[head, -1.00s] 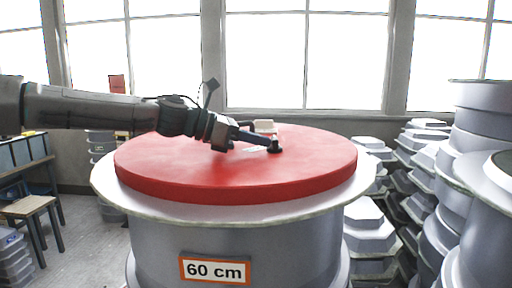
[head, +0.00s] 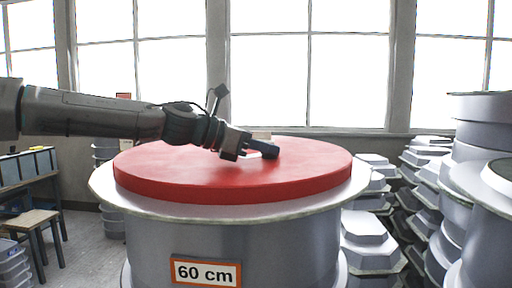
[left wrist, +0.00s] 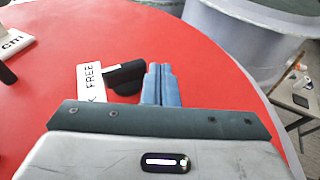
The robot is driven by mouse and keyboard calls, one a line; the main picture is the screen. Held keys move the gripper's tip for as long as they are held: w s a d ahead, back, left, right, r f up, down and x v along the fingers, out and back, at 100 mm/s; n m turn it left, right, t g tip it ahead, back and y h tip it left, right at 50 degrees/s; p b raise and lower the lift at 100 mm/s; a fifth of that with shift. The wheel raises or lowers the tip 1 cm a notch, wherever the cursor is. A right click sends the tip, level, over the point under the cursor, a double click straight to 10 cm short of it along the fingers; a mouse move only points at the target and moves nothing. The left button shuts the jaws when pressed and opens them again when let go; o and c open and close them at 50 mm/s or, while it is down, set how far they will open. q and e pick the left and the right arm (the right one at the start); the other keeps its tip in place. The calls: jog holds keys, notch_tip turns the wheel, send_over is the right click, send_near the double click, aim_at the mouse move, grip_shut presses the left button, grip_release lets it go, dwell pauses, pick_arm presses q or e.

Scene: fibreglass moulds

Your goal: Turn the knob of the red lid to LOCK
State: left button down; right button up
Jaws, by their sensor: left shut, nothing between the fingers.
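The red lid (head: 190,175) lies flat on a round grey mould marked 60 cm. In the left wrist view, the lid (left wrist: 215,90) carries a black knob (left wrist: 124,78) with a white mark on it. A white label (left wrist: 91,83) beside the knob reads FREE, with a K below; the rest of its text is covered. My left gripper (left wrist: 161,75) is shut and empty, its blue fingers just right of the knob; I cannot tell whether they touch.
The grey mould (head: 150,235) bears a 60 cm sign (head: 206,272). Stacked grey moulds (head: 370,235) crowd the right side. A wooden stool (head: 30,218) stands at left. Another black part (left wrist: 6,75) sits at the wrist view's left edge.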

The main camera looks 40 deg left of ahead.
pick_arm(q)
jog(key=shift+w+d, duration=0.25)
jog(key=shift+d, duration=0.05)
pick_arm(e)
jog(key=shift+w+d, duration=0.15)
jog(key=shift+d, duration=0.2)
pick_arm(q)
jog(key=shift+s+a, duration=0.15)
jog(key=shift+a, duration=0.05)
pick_arm(e)
jog(key=shift+a, duration=0.15)
jog(key=shift+a+f, duration=0.1)
jog(key=shift+a, duration=0.25)
jog(key=shift+d, duration=0.4)
pick_arm(q)
jog(key=shift+a, duration=0.1)
pick_arm(e)
jog(key=shift+r, duration=0.2)
